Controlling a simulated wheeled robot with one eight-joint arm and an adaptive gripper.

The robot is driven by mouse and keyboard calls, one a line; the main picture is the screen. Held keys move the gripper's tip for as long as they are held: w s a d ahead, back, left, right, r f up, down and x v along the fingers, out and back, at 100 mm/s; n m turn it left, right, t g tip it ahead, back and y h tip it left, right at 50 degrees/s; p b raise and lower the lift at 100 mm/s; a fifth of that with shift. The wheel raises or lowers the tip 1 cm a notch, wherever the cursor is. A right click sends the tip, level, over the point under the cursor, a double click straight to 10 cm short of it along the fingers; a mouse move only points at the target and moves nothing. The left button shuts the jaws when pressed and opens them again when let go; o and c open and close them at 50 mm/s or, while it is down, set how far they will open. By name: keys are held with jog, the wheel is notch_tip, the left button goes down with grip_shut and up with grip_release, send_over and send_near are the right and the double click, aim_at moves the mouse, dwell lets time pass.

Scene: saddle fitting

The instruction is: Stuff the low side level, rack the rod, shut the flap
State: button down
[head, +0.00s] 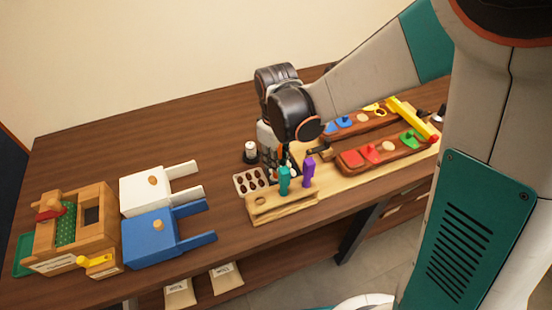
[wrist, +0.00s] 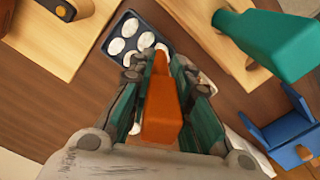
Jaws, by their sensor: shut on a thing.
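My gripper (wrist: 158,80) is shut on an orange handle (wrist: 163,110), seen up close in the wrist view. In the head view my gripper (head: 277,165) is just behind a pale wooden rack (head: 270,210), which has a teal handle (head: 284,180) and a purple handle (head: 308,171) standing upright. The teal handle also shows in the wrist view (wrist: 270,45). I cannot tell which part is the flap.
A wooden box (head: 100,205) with green, red and yellow parts stands at the far left. A white block (head: 145,195) and a blue block (head: 150,240), each with two prongs, lie beside it. A small dark-and-white jar (head: 250,152) stands behind the tray. The back left table (head: 130,140) is clear.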

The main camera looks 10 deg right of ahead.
dwell(0.4)
jog(key=shift+r+p, duration=2.5)
jog(key=shift+r, duration=1)
